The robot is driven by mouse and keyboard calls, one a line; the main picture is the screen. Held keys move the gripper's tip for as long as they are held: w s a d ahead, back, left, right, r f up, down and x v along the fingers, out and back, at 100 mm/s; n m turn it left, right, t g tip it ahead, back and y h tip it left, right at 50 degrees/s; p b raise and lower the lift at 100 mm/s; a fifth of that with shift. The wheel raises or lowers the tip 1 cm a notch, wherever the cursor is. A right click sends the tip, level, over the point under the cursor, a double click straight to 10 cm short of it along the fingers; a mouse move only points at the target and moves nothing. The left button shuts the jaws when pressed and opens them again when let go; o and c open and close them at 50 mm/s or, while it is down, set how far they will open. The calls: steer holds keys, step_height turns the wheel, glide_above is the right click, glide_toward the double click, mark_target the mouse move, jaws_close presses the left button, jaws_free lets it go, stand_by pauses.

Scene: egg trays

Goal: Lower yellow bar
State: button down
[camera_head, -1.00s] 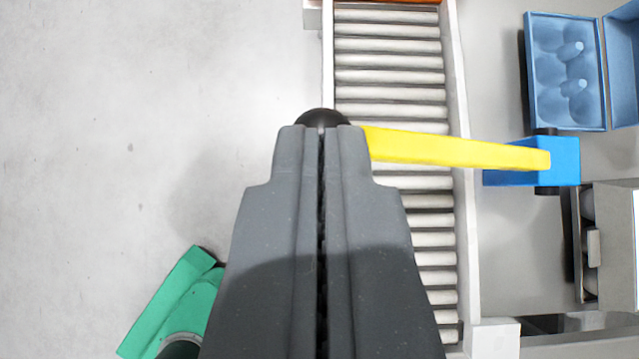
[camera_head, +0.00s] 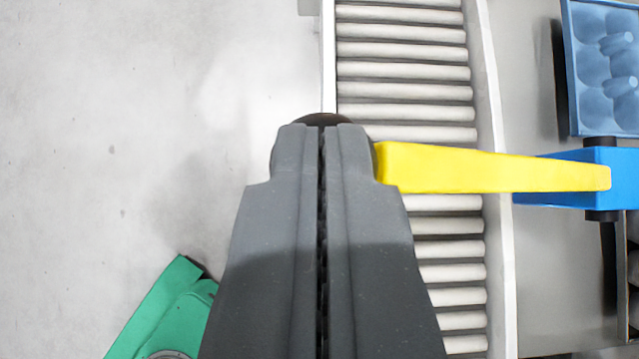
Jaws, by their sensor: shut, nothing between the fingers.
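The yellow bar (camera_head: 490,168) reaches across the roller conveyor from a blue block (camera_head: 570,180) on the right, which looks like its pivot mount. The bar's left end has a dark round knob (camera_head: 322,118), mostly hidden behind my gripper. My gripper (camera_head: 322,128) is shut with nothing between its fingers. Its fingertips overlap the knob in the picture. I cannot tell whether they touch it.
The roller conveyor (camera_head: 405,90) runs up the picture under the bar, with pale side rails. A blue egg tray (camera_head: 572,100) lies at the upper right. A green part (camera_head: 160,305) shows at the lower left. The grey floor on the left is clear.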

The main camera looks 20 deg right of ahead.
steer(key=shift+s+a+f, duration=0.15)
steer(key=shift+a+f, duration=0.05)
steer(key=shift+f, duration=0.3)
steer(key=s+a+f+b, duration=0.1)
steer(key=f+b, duration=0.1)
steer(key=f, duration=0.3)
steer(key=s+a+f+n+t+h+b, duration=0.1)
steer(key=a+f+b, duration=0.1)
steer(key=f, duration=0.4)
steer(key=shift+s+f, duration=0.2)
steer(key=shift+s, duration=0.1)
steer(key=shift+a, duration=0.1)
steer(key=shift+s, duration=0.1)
